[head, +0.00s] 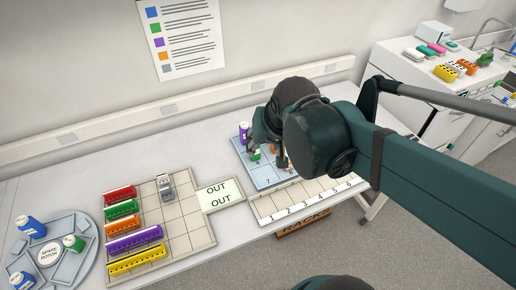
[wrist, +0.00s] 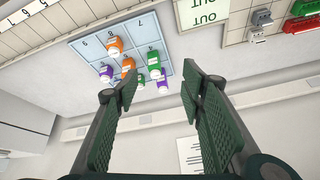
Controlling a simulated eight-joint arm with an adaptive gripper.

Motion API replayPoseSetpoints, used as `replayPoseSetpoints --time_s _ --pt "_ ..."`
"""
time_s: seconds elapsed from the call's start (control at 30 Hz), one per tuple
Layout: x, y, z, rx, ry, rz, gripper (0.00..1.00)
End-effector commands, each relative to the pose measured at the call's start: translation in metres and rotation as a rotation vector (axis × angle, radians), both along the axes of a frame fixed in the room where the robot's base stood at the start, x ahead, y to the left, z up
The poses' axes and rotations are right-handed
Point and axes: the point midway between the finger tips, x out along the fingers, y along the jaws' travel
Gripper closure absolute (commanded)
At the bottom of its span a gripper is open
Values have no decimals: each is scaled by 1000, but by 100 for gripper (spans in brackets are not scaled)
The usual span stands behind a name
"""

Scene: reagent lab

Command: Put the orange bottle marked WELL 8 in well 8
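In the wrist view, two orange bottles stand on the blue numbered tray (wrist: 93,52): one orange bottle (wrist: 115,44) near the printed 8, another orange bottle (wrist: 127,65) farther from the numbered edge. Their markings are too small to read, so I cannot tell which is WELL 8. My gripper (wrist: 161,88) is open, with nothing between its fingers, and points toward the bottles. In the head view my gripper (head: 268,153) is over the blue tray (head: 266,178) and hides much of it, with a little orange showing beside it.
Purple bottles (wrist: 106,73) and green bottles (wrist: 154,64) crowd the tray around the orange ones. A numbered white rack (head: 305,201) lies along the tray's front side. An OUT plate (head: 218,194), coloured racks (head: 135,238) and a round carousel (head: 70,228) stand to the left.

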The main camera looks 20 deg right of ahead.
Motion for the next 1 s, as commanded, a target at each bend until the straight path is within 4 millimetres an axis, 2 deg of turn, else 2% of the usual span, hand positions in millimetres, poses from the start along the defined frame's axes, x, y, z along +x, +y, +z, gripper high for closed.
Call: replayPoseSetpoints --time_s 0.2,0.4,1.0 --pt "-20 17 8 -61 -58 151 60" --pt "-31 26 13 -107 -100 250 60" --pt "-35 30 13 -127 -118 291 60"
